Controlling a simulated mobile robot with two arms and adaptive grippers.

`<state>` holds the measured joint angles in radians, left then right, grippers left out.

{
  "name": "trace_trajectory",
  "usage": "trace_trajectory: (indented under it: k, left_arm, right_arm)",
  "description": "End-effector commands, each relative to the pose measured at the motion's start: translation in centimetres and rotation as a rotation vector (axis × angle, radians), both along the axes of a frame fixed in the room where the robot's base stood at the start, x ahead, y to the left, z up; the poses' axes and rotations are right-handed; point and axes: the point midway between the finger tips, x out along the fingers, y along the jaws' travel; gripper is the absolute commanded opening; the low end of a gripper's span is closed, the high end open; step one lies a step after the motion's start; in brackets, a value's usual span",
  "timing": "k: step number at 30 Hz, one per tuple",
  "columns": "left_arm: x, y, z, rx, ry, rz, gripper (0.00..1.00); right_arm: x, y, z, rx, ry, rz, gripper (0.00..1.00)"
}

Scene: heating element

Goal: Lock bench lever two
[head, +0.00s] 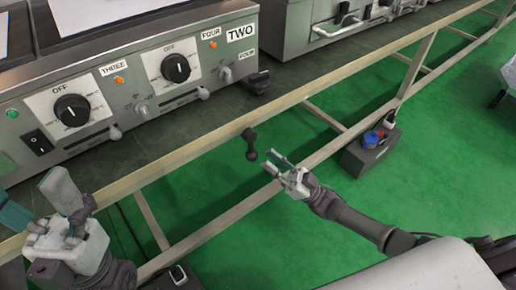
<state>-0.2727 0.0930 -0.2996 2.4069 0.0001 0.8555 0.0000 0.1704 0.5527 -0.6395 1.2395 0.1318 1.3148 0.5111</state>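A black lever (250,144) with rounded ends hangs down at the front rail of the bench, in the middle of the head view. I cannot read a number on it. My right gripper (269,160) is just to the right of its lower end. Its two fingers are apart and point at the lever, with nothing seen between them. I cannot tell whether a fingertip touches the lever. My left gripper (36,202) is at the lower left, in front of the bench edge. Its fingers are spread and empty.
A steel control panel (150,82) with black knobs, small metal levers and labels THREE, FOUR and TWO (241,34) stands on the bench. A black block (258,81) lies by its right end. A dark box (370,152) with blue and red parts is below. Green floor (440,150) is open at right.

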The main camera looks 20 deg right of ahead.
Motion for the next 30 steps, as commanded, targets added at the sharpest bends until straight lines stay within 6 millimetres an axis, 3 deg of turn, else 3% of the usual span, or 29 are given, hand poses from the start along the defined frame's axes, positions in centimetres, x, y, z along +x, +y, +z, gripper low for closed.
trace_trajectory:
  k: [9, 30]
  left_arm:
    - [0.0, 0.0, 0.0, 0.000, -0.001, 0.000, 0.79]
    - [0.0, 0.0, 0.0, -0.001, -0.001, 0.000, 0.79]
  right_arm:
    - [-1.6, -2.5, -2.7, 0.000, 0.000, -0.001, 0.25]
    - [-1.7, -2.7, -2.8, 0.000, -0.001, -0.001, 0.25]
